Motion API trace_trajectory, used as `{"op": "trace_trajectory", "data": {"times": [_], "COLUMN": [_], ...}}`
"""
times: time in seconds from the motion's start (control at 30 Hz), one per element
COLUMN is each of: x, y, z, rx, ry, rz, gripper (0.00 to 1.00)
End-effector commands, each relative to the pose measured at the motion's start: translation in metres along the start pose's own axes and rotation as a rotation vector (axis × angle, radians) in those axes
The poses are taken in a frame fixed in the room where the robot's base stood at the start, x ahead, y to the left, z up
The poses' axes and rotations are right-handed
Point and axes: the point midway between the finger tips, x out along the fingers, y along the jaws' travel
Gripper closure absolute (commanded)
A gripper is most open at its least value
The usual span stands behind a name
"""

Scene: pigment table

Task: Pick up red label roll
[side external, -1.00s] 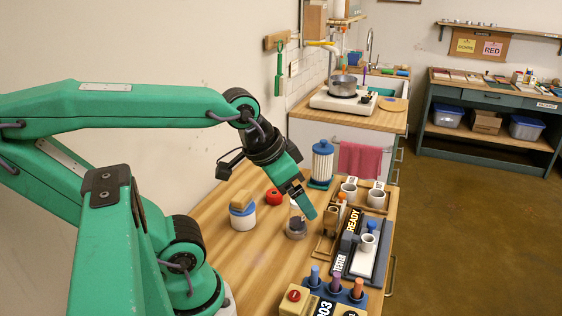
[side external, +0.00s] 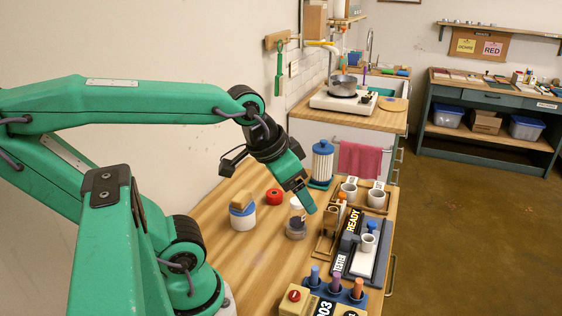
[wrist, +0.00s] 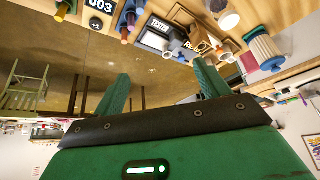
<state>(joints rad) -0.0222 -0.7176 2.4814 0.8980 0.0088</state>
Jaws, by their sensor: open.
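The red label roll (side external: 274,196) lies on the wooden table, near the wall side, in the side external view. It is a short red ring with a dark centre. My gripper (side external: 309,207) hangs above the table to the right of the roll, pointing down and to the right, apart from it. In the wrist view my gripper (wrist: 161,82) has its two green fingers spread wide with nothing between them. I do not see the roll in the wrist view.
A clear jar with dark contents (side external: 296,229) stands just below my gripper. A blue-topped ribbed canister (side external: 322,162) stands behind. A dark tray (side external: 381,262) with a cup is at right. Bare wood lies in front.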

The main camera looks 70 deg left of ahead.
Motion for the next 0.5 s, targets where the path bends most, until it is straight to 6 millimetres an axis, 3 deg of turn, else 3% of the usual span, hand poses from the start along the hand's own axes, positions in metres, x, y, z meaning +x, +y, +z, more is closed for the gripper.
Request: {"op": "trace_trajectory", "data": {"times": [0.27, 0.5], "x": [0.015, 0.038], "y": [-0.029, -0.070], "z": [-0.026, -0.050], "rx": [-0.058, -0.124], "ry": [-0.063, -0.134], "rz": [-0.045, -0.087], "gripper": [0.25, 0.25]}}
